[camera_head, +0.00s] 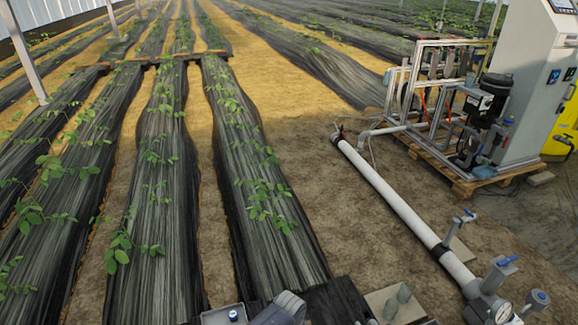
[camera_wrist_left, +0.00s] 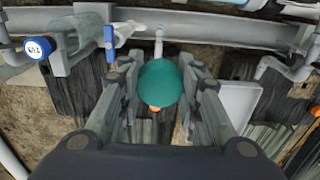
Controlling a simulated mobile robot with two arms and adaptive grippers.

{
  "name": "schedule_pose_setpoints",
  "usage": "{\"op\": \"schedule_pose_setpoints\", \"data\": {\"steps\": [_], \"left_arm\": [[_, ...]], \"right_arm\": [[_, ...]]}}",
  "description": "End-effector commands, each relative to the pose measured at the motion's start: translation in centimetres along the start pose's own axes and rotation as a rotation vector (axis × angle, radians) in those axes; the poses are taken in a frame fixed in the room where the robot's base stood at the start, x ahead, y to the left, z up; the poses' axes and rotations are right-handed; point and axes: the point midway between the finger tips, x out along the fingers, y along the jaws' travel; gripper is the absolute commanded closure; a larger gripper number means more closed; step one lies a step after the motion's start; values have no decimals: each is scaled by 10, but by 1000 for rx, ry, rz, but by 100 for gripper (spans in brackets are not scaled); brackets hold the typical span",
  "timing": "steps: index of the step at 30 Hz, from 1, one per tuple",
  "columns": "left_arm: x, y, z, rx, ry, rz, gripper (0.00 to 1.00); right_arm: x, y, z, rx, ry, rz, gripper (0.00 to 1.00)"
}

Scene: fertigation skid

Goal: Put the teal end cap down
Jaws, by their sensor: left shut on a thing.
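The teal end cap (camera_wrist_left: 161,84) is in the left wrist view, round, with a small orange part at its lower edge. My left gripper (camera_wrist_left: 160,78) is shut on it, one finger on each side. A short pale pipe stub (camera_wrist_left: 158,48) from the grey horizontal pipe shows just beyond the cap; I cannot tell whether they touch. The cap is not visible in the head view, and my right gripper is in neither view.
In the left wrist view, a blue-handled valve (camera_wrist_left: 109,42) and a gauge (camera_wrist_left: 38,48) are at left, and a pale tray (camera_wrist_left: 240,108) at right. The head view shows a long white pipe (camera_head: 400,207), a skid on a pallet (camera_head: 470,182) and covered plant rows (camera_head: 262,210).

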Motion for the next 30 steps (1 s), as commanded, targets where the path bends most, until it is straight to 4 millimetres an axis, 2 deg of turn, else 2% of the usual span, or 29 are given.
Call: {"op": "schedule_pose_setpoints", "data": {"steps": [5, 16, 17, 18, 23, 27, 30], "left_arm": [[-9, 0, 0, 0, 0, 0, 91], [-57, 0, 0, 0, 0, 0, 91], [-60, 0, -3, -3, 3, 0, 91], [-66, -2, -17, -20, 8, 1, 91], [-110, -8, -52, -68, 9, 2, 91], [-161, -17, -79, -94, 10, 2, 91], [-200, -26, -92, -96, 10, 2, 91]], "right_arm": [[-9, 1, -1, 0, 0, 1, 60], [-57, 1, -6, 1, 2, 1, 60], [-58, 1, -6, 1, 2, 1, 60], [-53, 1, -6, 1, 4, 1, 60], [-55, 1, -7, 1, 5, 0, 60], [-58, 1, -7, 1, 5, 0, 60], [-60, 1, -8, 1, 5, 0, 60]]}}
